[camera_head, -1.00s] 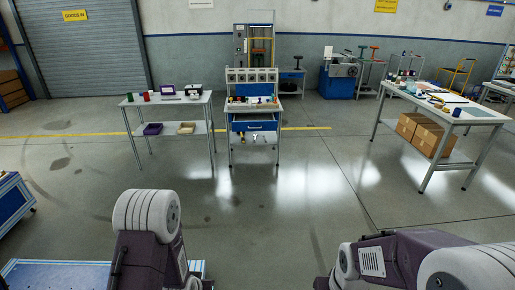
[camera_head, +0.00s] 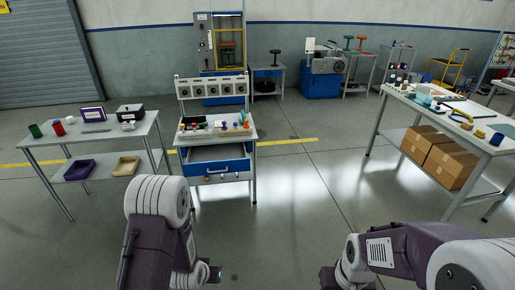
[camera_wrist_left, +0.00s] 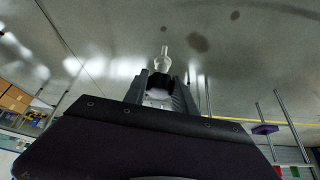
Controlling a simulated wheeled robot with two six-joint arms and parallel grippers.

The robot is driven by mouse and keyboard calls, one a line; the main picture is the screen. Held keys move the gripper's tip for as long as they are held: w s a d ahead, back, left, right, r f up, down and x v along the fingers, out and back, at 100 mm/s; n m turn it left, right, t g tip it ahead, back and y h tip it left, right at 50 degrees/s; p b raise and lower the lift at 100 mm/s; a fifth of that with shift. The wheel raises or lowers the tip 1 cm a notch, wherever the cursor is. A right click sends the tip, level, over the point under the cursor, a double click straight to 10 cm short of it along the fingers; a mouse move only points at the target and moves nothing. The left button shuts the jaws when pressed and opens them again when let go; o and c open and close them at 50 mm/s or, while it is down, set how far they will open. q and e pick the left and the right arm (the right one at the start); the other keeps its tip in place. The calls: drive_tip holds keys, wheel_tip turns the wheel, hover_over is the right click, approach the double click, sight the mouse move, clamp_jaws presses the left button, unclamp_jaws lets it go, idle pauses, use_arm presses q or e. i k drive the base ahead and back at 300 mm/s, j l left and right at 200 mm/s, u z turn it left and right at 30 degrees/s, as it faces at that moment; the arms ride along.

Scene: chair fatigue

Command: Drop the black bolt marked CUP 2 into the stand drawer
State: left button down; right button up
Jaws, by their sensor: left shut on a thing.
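The stand (camera_head: 254,143) is ahead of me, left of centre in the head view. Its blue-fronted drawer (camera_head: 222,167) is pulled out and its pale inside shows from above. My left gripper (camera_wrist_left: 161,88) is shut on a small dark thing (camera_wrist_left: 160,80) between its fingertips in the wrist view. This looks like the black bolt, but no CUP 2 marking can be read. In the head view, my left gripper (camera_head: 213,273) is low in front of the stand, well short of the drawer. My right gripper (camera_head: 327,279) shows only partly at the bottom edge.
A left table (camera_head: 85,140) carries cups and boxes, with a purple tray (camera_head: 80,169) and a beige tray (camera_head: 126,166) on its lower shelf. A workbench (camera_head: 440,112) with cardboard boxes (camera_head: 450,163) below stands right. Floor between stand and workbench is clear.

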sight(222, 157)
drive_tip(key=i+u, duration=0.1)
drive_tip(key=i, duration=0.5)
drive_tip(key=i+l+u, duration=0.1)
drive_tip(key=i, duration=0.45)
drive_tip(key=i+l+u, duration=0.1)
drive_tip(key=i, duration=0.5)
drive_tip(key=i+l+u, duration=0.1)
drive_tip(key=i+l, duration=0.15)
drive_tip(key=i, duration=0.3)
drive_tip(key=i+l+u, duration=0.2)
drive_tip(key=i+u, duration=0.15)
drive_tip(key=i+l+u, duration=0.3)
drive_tip(key=i+l, duration=0.05)
drive_tip(key=i, duration=0.15)
